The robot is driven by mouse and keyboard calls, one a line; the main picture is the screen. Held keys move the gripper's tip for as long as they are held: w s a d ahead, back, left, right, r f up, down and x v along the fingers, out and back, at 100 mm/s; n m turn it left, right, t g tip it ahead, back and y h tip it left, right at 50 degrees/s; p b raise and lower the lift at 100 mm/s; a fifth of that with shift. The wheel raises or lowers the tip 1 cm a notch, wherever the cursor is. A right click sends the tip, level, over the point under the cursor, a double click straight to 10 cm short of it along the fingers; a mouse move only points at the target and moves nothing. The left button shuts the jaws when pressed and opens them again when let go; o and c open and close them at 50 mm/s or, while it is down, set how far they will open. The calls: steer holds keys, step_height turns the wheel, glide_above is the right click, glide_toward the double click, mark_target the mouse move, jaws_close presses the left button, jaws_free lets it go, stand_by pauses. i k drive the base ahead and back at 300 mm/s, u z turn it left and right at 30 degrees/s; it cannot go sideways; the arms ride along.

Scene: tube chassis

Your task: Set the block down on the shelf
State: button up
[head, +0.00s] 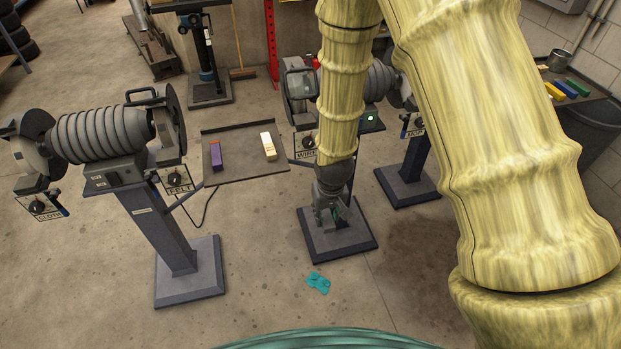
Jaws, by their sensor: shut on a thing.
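My gripper (331,222) hangs low in the middle of the head view, in front of the middle machine's stand. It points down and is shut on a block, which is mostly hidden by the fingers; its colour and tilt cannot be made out. A dark shelf (237,174) joins the left machine to the middle one, up and left of my gripper. A purple block (216,156) and a cream-white block (268,146) lie apart on it, with bare surface between them.
The left buffing machine (105,135) and the middle machine (300,82) flank the shelf. A teal rag (318,283) lies on the floor. At the far right, another surface (598,93) bears several coloured bars and a metal cup (558,59). Open floor lies in front.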

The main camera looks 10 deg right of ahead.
mark_target(250, 145)
steer(key=z, duration=0.65)
steer(key=i, duration=0.45)
steer(key=u, duration=1.3)
steer(key=i, duration=0.5)
steer(key=z, duration=0.05)
